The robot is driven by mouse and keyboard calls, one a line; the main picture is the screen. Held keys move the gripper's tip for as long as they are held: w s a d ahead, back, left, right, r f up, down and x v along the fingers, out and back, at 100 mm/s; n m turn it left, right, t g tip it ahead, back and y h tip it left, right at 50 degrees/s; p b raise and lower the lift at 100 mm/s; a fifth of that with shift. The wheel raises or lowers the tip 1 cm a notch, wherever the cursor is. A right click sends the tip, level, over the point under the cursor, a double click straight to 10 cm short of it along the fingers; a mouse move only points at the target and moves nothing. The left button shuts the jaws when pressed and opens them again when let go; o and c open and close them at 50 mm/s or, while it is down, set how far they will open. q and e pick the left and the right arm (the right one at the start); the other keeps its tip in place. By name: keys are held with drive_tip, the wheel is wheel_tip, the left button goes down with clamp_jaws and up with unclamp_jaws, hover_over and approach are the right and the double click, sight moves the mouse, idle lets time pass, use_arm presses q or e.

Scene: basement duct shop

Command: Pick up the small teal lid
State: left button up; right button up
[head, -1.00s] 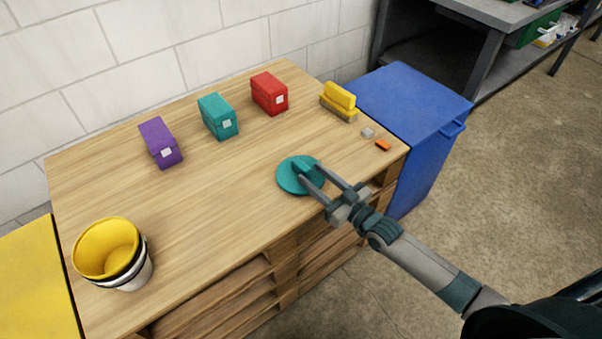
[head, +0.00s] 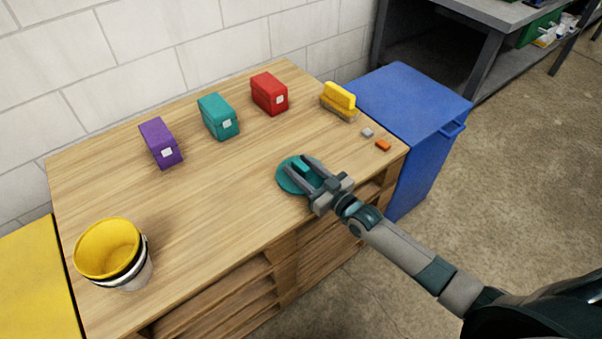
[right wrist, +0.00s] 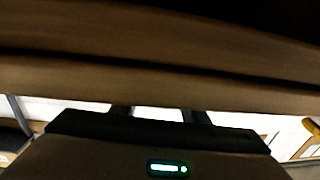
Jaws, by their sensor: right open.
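The small teal lid (head: 286,178) is a round disc with a raised teal handle (head: 301,167) on top. It lies flat on the wooden table (head: 200,210), near the front right edge. My right gripper (head: 308,170) is open, its two fingers reaching over the lid with the handle seen between or just beyond them. I cannot tell whether the fingers touch it. The gripper hides the lid's right part. The right wrist view shows the dark gripper body (right wrist: 160,145) and brown wood, but not the lid. My left gripper is not in view.
Purple (head: 160,143), teal (head: 217,116) and red (head: 269,94) boxes stand along the back. A yellow brush (head: 339,98), a grey piece (head: 367,132) and an orange piece (head: 383,145) lie right. A blue bin (head: 415,110) adjoins the table.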

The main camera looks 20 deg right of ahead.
sight(301, 164)
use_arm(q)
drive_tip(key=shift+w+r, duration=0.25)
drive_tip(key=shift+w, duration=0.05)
use_arm(e)
clamp_jaws()
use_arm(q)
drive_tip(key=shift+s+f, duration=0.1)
use_arm(e)
drive_tip(key=shift+r, duration=0.1)
drive_tip(key=shift+r, duration=0.65)
wheel_tip(301, 164, up, 2)
drive_tip(key=shift+r, duration=0.25)
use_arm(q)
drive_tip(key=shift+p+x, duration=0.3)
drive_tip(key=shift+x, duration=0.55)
use_arm(e)
drive_tip(key=s+d+r, duration=0.7)
drive_tip(key=d, duration=0.2)
drive_tip(key=shift+s, duration=0.3)
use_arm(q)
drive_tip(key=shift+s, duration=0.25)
